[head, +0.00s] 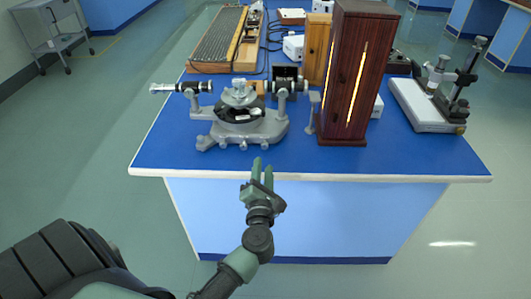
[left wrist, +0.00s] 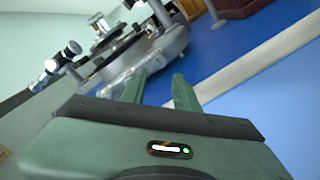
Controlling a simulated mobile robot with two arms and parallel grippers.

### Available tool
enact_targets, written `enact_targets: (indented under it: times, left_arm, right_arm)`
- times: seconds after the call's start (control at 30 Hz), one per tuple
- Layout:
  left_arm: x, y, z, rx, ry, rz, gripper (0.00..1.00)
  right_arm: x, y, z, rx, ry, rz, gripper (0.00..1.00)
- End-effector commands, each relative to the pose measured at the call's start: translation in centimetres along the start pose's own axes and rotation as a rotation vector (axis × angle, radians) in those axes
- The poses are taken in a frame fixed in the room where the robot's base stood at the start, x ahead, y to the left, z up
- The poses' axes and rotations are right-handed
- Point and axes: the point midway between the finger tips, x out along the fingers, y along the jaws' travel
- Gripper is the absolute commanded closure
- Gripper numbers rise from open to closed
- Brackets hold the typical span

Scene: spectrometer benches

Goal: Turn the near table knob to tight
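The grey spectrometer (head: 228,133) stands near the front edge of the blue bench top, with its small round table (head: 240,97) above the dark central disc. Small knobs and screws show along its front (head: 243,146); I cannot tell which is the near table knob or how tight it is. My left gripper (head: 262,166) is just in front of the bench edge, below the spectrometer in the picture, fingers apart and empty. In the left wrist view the fingers (left wrist: 159,82) point toward the spectrometer base (left wrist: 168,45), apart from it. My right gripper is not in view.
The telescope tube (head: 180,88) sticks out left of the spectrometer. A tall dark wooden lamp box (head: 343,100) with a glowing slit stands to its right. A microscope-like stand (head: 433,105) is farther right. The bench's pale front edge (head: 330,178) lies beside my gripper; the front strip of blue top is clear.

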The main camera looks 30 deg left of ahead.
Motion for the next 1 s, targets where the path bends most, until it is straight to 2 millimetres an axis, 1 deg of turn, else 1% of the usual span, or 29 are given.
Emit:
enact_targets:
  times: [0.17, 0.4, 0.5, 0.67, 0.9, 0.97, 1.0]
  left_arm:
    - [1.9, 0.2, 0.0, -0.008, 0.005, 0.004, 0.7]
    - [5.7, 0.2, 0.0, -0.005, 0.004, 0.004, 0.7]
    - [6.9, 0.1, -0.1, -0.005, 0.005, 0.003, 0.7]
    - [7.7, 0.1, -0.1, -0.005, 0.005, 0.002, 0.7]
    - [7.8, 0.1, -0.1, -0.005, 0.005, 0.002, 0.7]
    - [7.8, 0.1, -0.1, -0.005, 0.005, 0.002, 0.86]
    - [7.7, 0.1, -0.1, -0.005, 0.005, 0.002, 0.98]
  right_arm:
    - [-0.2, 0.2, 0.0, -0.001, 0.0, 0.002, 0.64]
    - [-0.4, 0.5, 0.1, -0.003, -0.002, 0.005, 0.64]
    - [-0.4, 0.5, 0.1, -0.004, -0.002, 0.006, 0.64]
    - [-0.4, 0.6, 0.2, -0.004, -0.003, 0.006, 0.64]
    - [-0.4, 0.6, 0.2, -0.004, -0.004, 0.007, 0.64]
    - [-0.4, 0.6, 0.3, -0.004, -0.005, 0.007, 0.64]
    - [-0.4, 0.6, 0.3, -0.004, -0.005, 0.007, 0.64]
